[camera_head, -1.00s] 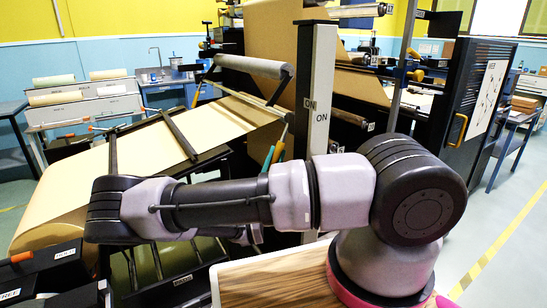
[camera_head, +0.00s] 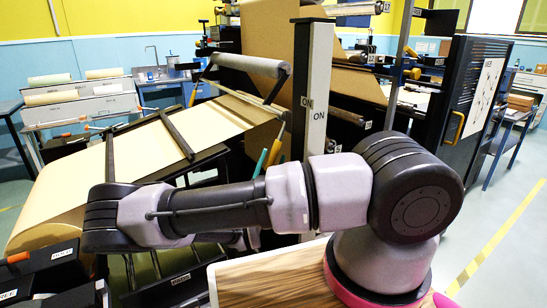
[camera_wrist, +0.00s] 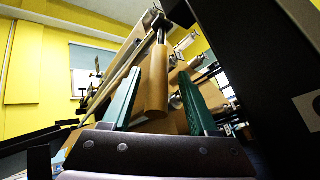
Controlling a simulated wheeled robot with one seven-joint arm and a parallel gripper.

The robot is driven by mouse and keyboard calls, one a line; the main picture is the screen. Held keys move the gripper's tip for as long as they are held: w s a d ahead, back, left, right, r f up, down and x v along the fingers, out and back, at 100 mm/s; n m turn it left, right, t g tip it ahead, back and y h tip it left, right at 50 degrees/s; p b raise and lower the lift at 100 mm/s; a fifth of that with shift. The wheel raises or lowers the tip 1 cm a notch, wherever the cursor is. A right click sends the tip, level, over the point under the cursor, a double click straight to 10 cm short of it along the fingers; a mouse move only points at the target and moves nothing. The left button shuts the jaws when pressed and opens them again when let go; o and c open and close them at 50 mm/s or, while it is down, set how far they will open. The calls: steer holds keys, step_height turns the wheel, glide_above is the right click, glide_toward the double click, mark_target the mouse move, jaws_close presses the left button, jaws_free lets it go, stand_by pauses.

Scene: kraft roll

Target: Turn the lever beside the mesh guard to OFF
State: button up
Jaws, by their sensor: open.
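An orange-brown lever handle (camera_wrist: 157,85) on a metal shaft hangs between the two green fingers of my gripper (camera_wrist: 165,100) in the wrist view. The fingers are open, one on each side, with visible gaps; I cannot tell whether either touches it. In the head view my green fingertips (camera_head: 269,156) show above my forearm, close to the orange handle (camera_head: 281,138), left of a dark post (camera_head: 312,70) bearing ON labels (camera_head: 318,115). My forearm hides the rest of my gripper. A dark guard panel (camera_head: 470,100) with a yellow handle stands at the right; its mesh is not clear.
A sloped table with pale paper (camera_head: 120,165) lies left of the post. A large kraft sheet (camera_head: 268,40) and a grey roller (camera_head: 250,65) are behind. A wood-grain top (camera_head: 270,280) is in front. Open floor (camera_head: 510,240) lies at the right.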

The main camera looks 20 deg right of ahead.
steer(key=v, duration=0.9)
steer(key=shift+f, duration=0.1)
